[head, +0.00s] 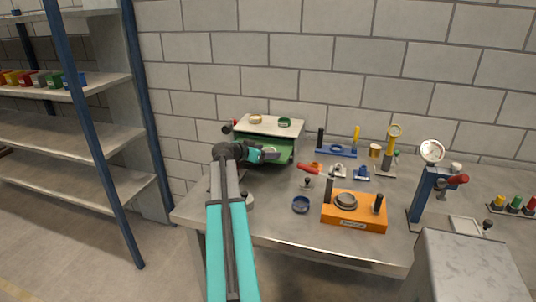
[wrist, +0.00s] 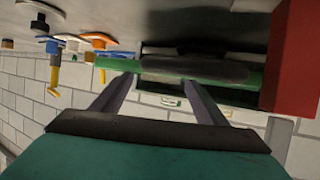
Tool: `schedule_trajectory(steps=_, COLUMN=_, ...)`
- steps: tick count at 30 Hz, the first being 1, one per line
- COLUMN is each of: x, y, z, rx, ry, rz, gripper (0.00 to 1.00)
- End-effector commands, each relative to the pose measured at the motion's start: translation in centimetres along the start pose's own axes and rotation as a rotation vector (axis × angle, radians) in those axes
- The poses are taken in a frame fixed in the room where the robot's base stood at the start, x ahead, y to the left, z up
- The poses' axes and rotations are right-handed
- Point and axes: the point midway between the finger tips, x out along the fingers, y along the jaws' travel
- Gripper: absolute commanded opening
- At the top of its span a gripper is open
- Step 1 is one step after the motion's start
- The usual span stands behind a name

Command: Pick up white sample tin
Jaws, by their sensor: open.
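A pale tin with a tan rim (head: 255,119) stands on the left part of the white top of the tilting sandbed (head: 268,131). It is the closest match to the white sample tin, but its colour is hard to tell. A green tin (head: 284,122) stands to its right. My gripper (head: 275,155) is at the sandbed's green front side, lower than the tins and apart from them. In the wrist view, which looks upside down, my gripper's two fingers (wrist: 158,85) are spread with nothing held. Small tins show between and beside them, too small to identify surely.
A blue stand with a dial (head: 432,152) rises further right. A brick wall is close behind. The bench's front middle is clear.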

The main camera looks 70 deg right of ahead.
Motion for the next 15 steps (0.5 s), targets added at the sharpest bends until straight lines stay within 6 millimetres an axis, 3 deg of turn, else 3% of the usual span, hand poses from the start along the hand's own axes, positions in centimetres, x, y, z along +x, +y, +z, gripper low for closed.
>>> schedule_trajectory(steps=14, x=-0.08, y=-0.06, z=0.05, rx=0.000, ry=0.000, rz=-0.001, gripper=0.67)
schedule_trajectory(steps=15, x=-0.08, y=-0.06, z=0.05, rx=0.000, ry=0.000, rz=-0.001, gripper=0.63)
